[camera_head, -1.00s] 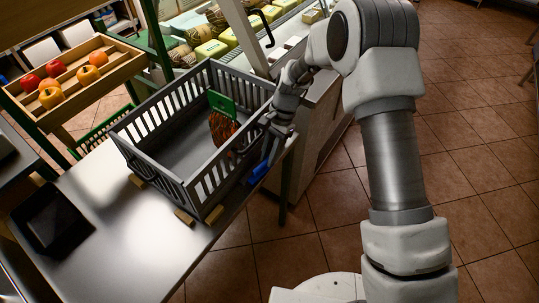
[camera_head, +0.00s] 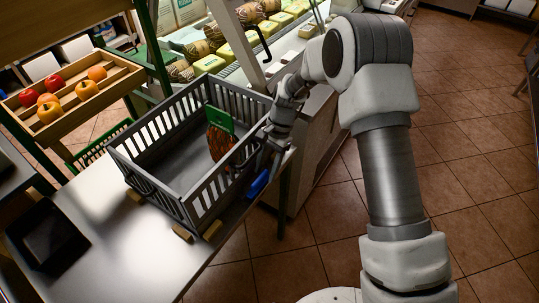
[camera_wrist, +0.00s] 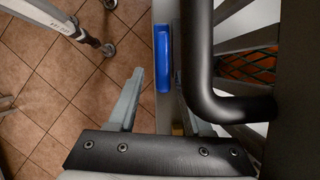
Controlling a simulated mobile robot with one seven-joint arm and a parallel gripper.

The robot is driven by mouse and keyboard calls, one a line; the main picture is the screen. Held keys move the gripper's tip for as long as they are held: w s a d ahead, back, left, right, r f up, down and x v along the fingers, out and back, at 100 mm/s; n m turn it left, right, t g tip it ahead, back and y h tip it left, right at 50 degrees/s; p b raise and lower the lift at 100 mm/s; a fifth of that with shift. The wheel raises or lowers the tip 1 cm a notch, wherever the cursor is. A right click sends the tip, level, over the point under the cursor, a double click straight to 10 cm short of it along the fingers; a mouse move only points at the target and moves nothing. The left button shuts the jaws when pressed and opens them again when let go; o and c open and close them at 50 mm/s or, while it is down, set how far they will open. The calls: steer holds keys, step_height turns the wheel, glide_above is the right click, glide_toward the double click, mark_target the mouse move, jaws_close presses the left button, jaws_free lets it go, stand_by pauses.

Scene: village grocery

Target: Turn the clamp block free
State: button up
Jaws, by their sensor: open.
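A blue block (camera_head: 258,184), which looks like the clamp block, sits at the right edge of the grey table (camera_head: 125,265), beside the grey slatted crate (camera_head: 181,205). In the wrist view the blue block (camera_wrist: 163,60) lies along the table edge, beyond my fingertips. My gripper (camera_wrist: 160,92) is open and empty, with its left finger over the floor and its right finger partly behind a thick dark curved bar (camera_wrist: 205,85). In the head view my gripper (camera_head: 266,150) is by the crate's right wall, above the blue block and apart from it.
The crate holds a net bag with a green label (camera_head: 219,119). Wooden pieces (camera_head: 182,232) show at the crate's base. A dark tray (camera_head: 45,240) lies at the table's left. Open tiled floor lies right.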

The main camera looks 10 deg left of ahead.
steer(key=p+v, duration=0.1)
steer(key=v, duration=1.6)
steer(key=shift+p, duration=0.4)
steer(key=s+d+r+n+t+p, duration=0.1)
steer(key=s+d+r+t, duration=0.1)
steer(key=s+d+r, duration=0.3)
steer(key=s+d+r+n+t, duration=0.1)
steer(key=s+d+r, duration=0.15)
steer(key=r, duration=0.45)
steer(key=s+d+r+n+t+p, duration=0.1)
steer(key=s+d+r+t, duration=0.1)
steer(key=d+r, duration=0.35)
steer(key=s+d+r+n+t+h, duration=0.1)
steer(key=s+d, duration=0.3)
steer(key=s, duration=0.4)
steer(key=s+d+r+n+t+h+p, duration=0.1)
steer(key=s+d+t, duration=0.2)
steer(key=s, duration=0.5)
steer(key=shift+d+r+n+t, duration=0.3)
steer(key=shift+d+n, duration=0.1)
steer(key=shift+d, duration=0.5)
steer(key=shift+s, duration=0.1)
